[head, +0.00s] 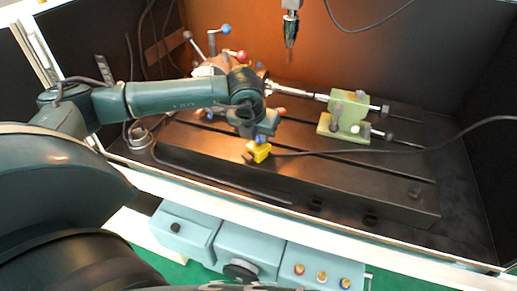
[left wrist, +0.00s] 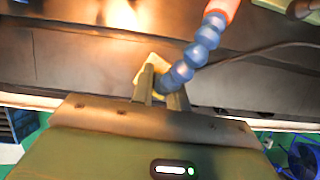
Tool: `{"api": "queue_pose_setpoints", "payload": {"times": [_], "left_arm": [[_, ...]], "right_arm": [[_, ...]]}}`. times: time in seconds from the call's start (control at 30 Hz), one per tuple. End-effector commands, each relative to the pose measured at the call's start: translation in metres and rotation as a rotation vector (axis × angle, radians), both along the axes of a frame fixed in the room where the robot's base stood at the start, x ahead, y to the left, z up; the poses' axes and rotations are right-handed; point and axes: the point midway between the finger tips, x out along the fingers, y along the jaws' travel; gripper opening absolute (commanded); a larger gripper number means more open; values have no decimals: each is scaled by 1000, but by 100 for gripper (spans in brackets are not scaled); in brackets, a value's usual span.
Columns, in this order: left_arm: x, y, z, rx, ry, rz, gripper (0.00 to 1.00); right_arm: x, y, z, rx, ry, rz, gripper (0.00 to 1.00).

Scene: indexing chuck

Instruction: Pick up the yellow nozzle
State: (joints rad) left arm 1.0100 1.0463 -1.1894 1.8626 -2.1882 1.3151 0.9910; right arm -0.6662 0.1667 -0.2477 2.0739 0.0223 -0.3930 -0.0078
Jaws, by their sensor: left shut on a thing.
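The yellow nozzle (head: 258,152) is a small yellow piece over the front part of the dark machine table, with a dark cable leading off to the right. My left gripper (head: 260,139) reaches down to it from above and is shut on it. In the left wrist view the fingers (left wrist: 160,92) close around the pale yellow nozzle (left wrist: 152,66), which they partly hide. A blue beaded hose (left wrist: 182,70) with a red end crosses beside the fingers. I cannot tell whether the nozzle touches the table. My right gripper is not in view.
The dark slotted table (head: 370,195) has free room to the right. A pale green tailstock (head: 345,115) stands at the back right. A spindle tool (head: 290,28) hangs above. Levers with red and blue knobs (head: 235,54) stand behind my left arm.

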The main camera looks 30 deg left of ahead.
Motion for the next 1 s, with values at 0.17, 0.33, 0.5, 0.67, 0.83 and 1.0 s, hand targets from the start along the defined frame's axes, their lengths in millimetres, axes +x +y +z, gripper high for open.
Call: {"api": "queue_pose_setpoints", "payload": {"times": [0.17, 0.33, 0.5, 0.67, 0.83, 1.0], "left_arm": [[0, 0, 0, 0, 0, 1, 0], [0, 0, 0, 0, 0, 1, 0], [0, 0, 0, -1, 0, 1, 0], [0, -1, 0, -2, 0, -1, 0], [0, -1, 0, -2, 1, -1, 0], [0, -1, 0, -2, 1, -1, 0]], "right_arm": [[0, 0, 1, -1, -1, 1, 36], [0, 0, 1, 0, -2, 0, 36], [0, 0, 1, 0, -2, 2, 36], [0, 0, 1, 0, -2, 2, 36], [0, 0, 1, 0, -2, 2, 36], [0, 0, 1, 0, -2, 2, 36]]}}
